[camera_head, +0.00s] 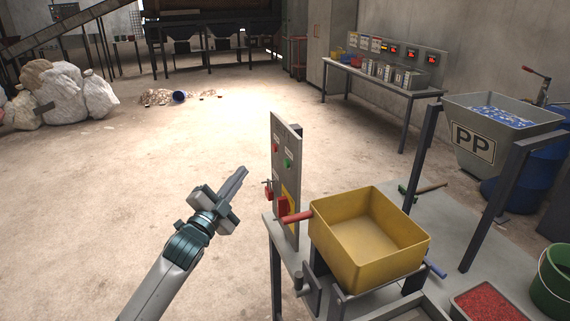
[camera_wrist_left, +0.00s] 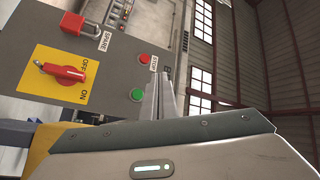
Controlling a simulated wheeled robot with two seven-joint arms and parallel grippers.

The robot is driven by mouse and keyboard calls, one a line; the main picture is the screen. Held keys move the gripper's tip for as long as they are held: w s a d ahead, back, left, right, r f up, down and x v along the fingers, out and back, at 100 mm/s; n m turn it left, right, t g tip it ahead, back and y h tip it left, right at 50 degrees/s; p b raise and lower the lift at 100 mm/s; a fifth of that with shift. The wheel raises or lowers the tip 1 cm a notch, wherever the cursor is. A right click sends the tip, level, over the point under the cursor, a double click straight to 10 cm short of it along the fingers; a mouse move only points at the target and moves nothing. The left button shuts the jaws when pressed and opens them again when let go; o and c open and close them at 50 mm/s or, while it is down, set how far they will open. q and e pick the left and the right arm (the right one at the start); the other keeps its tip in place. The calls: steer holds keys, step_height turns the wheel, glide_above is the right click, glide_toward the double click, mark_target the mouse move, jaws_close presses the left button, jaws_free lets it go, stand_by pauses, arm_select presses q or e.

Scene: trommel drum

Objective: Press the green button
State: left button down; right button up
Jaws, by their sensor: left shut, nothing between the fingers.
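The green button (camera_head: 288,164) is on an upright grey control panel (camera_head: 284,138) at the centre of the head view. In the left wrist view the green button (camera_wrist_left: 136,95) is just left of my fingers, with a red stop button (camera_wrist_left: 145,58) above it. My left gripper (camera_head: 241,173) is shut and empty, left of the panel in the head view. Its closed fingers (camera_wrist_left: 158,92) point toward the panel beside the green button; no contact shows, and I cannot tell the exact gap. My right gripper is not in view.
The panel also has a red rotary switch (camera_wrist_left: 65,72) on a yellow plate and a red spare control (camera_wrist_left: 80,23). A yellow bin (camera_head: 370,240) with a red handle stands right of the panel. The floor left of my arm is clear.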

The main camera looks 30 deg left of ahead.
mark_target(287, 163)
arm_select(q)
steer(key=shift+w, duration=0.15)
steer(key=w+d, duration=0.5)
steer(key=w, duration=0.1)
steer(key=shift+w+d+b, duration=0.25)
steer(key=shift+d+b, duration=0.1)
steer(key=shift+b, duration=0.05)
steer(key=shift+w+d, duration=0.15)
steer(key=shift+w, duration=0.05)
stand_by(2.1)
steer(key=shift+w+d, duration=0.15)
